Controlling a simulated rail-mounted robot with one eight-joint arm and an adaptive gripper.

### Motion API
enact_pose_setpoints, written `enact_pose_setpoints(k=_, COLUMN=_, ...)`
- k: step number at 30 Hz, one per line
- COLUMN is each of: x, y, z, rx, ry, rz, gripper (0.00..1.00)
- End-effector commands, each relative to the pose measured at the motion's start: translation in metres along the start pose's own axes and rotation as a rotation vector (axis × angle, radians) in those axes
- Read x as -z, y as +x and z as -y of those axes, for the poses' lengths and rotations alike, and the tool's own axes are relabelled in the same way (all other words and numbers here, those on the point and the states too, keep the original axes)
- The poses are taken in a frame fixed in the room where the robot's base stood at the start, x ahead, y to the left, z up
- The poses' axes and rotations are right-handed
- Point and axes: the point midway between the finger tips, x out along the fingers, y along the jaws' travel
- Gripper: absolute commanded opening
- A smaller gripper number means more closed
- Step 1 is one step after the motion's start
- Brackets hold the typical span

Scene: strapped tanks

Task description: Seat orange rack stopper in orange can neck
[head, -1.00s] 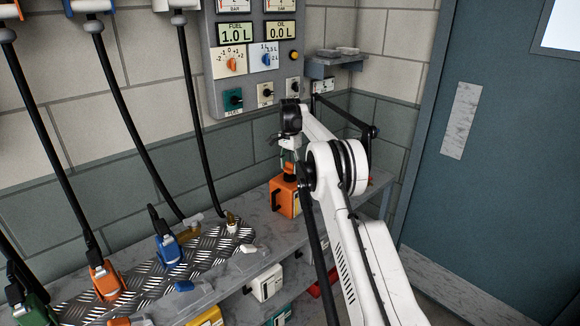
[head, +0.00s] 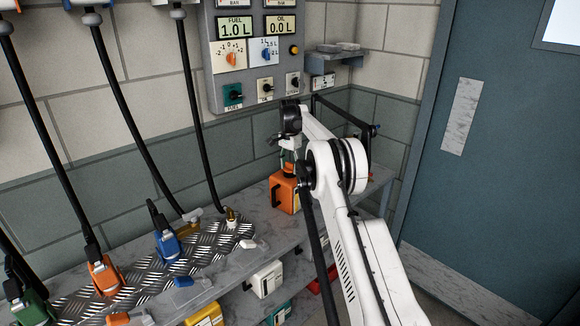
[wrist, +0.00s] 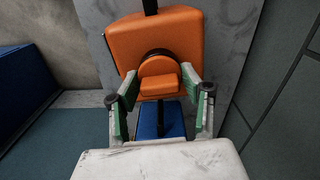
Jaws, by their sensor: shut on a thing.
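The orange can (head: 285,194) stands on the grey shelf, and its orange top (wrist: 155,32) fills the upper middle of the wrist view. My gripper (wrist: 160,84) is shut on the orange stopper (wrist: 158,70), with a green-padded finger on each side. The stopper is at the dark round neck (wrist: 150,53) of the can and hides most of it. I cannot tell how deep it sits. In the head view my gripper (head: 288,152) is right above the can, and the arm hides part of both.
The grey shelf (head: 255,205) carries a metal tread plate with hose nozzles, including an orange one (head: 104,276) and a blue one (head: 166,245). A control panel (head: 255,75) is on the wall behind. White (head: 267,278) and yellow (head: 205,315) containers are below.

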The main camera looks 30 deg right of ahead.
Motion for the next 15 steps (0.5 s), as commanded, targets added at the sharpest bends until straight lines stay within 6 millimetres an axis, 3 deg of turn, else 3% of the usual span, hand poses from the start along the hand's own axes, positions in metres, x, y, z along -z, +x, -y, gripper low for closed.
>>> enact_pose_setpoints(k=1, x=0.0, y=0.0007, z=0.0, rx=0.0, ry=0.0, rz=0.0, gripper=0.44)
enact_pose_setpoints(k=6, x=0.0, y=0.0002, z=0.0, rx=0.0, ry=0.0, rz=0.0, gripper=0.64)
enact_pose_setpoints(k=15, x=0.0, y=-0.0026, z=0.0, rx=0.0, ry=0.0, rz=0.0, gripper=0.64)
